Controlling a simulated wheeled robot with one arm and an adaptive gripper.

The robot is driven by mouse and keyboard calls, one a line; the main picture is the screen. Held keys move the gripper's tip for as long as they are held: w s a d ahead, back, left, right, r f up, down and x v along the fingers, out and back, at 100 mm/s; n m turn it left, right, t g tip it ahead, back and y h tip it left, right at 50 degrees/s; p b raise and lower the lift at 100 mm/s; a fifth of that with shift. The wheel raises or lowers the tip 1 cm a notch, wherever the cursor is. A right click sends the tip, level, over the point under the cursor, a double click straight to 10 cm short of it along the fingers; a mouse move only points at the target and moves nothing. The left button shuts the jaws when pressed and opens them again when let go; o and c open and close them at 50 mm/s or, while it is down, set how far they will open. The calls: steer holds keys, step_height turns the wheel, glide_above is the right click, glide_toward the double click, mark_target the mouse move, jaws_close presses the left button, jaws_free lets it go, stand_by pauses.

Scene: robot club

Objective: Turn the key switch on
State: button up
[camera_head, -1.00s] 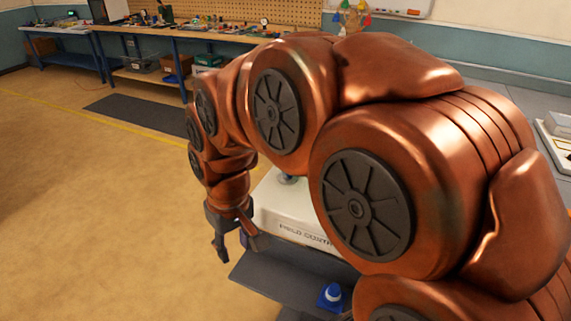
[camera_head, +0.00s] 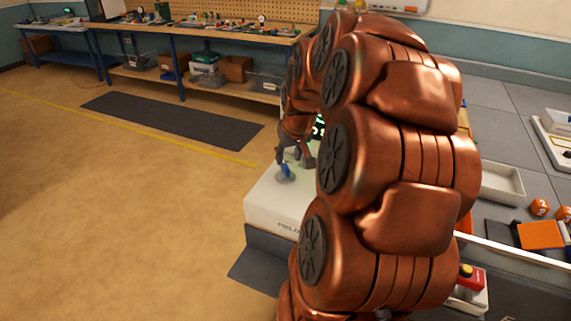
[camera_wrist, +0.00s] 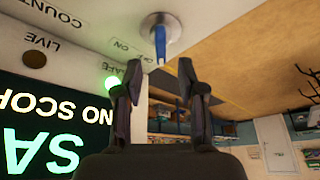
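The key switch is a round silver plate (camera_wrist: 160,32) with a blue key (camera_wrist: 160,46) standing out of it. It is on top of the white field control box (camera_head: 262,200). Printed "ON" and partly readable "OF…" labels are beside it in the wrist view. In the head view the blue key (camera_head: 286,170) is just below the fingers. My gripper (camera_wrist: 158,72) is open and empty. Its two dark fingers are on either side of the key's near end, without visible contact. In the head view my gripper (camera_head: 294,158) is over the box's left part.
A dark display (camera_wrist: 45,130) with green letters and a lit green lamp (camera_wrist: 112,82) are close to the left finger. Open floor is on the left.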

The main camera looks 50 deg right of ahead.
mark_target(286, 166)
steer(key=shift+p+x, duration=0.65)
steer(key=shift+x, duration=2.1)
steer(key=shift+s+a, duration=0.1)
jaws_close()
